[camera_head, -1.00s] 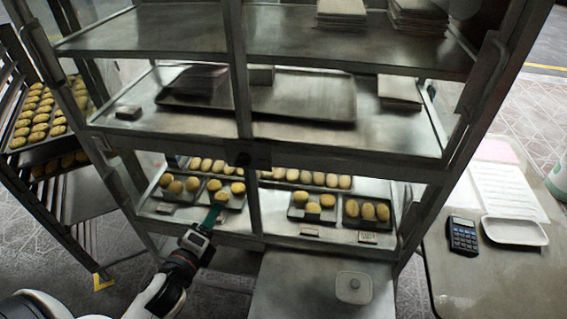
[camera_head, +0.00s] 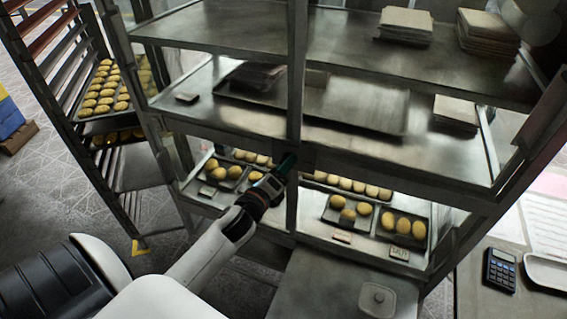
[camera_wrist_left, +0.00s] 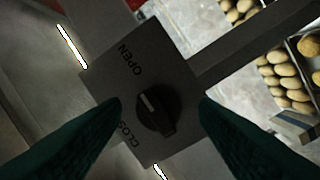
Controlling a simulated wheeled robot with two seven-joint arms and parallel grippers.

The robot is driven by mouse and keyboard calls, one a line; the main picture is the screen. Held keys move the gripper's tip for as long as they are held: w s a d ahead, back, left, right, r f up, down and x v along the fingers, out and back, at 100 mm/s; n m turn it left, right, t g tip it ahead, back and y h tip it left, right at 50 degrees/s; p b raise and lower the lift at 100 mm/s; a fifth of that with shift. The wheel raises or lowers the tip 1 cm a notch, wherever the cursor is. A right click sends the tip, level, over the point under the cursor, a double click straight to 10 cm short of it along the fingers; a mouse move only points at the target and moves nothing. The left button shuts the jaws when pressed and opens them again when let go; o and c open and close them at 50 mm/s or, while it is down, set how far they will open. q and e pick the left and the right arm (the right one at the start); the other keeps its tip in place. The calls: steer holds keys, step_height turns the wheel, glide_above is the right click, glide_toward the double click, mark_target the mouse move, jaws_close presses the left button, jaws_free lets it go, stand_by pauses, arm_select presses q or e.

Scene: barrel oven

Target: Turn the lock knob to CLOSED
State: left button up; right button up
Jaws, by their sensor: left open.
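The lock knob (camera_wrist_left: 157,112) is a round black dial on a dark square plate (camera_wrist_left: 172,72) marked OPEN and CLOSED; the last letters of CLOSED are hidden by a finger. The knob's white mark points to the upper left, between the two words. In the head view the lock plate (camera_head: 296,157) is a dark square on the cabinet's middle post. My left gripper (camera_head: 287,166) is open in front of it. In the left wrist view, its dark green fingers (camera_wrist_left: 160,108) stand on either side of the knob, apart from it. My right gripper is out of view.
The glass-fronted cabinet (camera_head: 370,147) holds trays of buns. A rack (camera_head: 100,133) with more buns stands at the left. A table (camera_head: 325,290) with a lidded white box (camera_head: 377,299) is below, and a calculator (camera_head: 500,269) lies at the right.

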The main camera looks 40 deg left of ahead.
arm_select(q)
steer(key=shift+w, duration=0.35)
steer(key=c, duration=1)
steer(key=shift+o, duration=0.2)
steer(key=shift+n, duration=0.4)
steer(key=shift+d+f+n+t+y, duration=0.15)
steer(key=shift+n+y, duration=0.3)
steer(key=shift+n, duration=2.65)
steer(key=shift+a+r+n+t+y, duration=0.15)
steer(key=shift+n+y, duration=0.35)
steer(key=shift+n, duration=2.6)
steer(key=shift+d+f+n+t+y, duration=0.15)
steer(key=shift+n+y, duration=0.3)
steer(key=shift+n, duration=2.65)
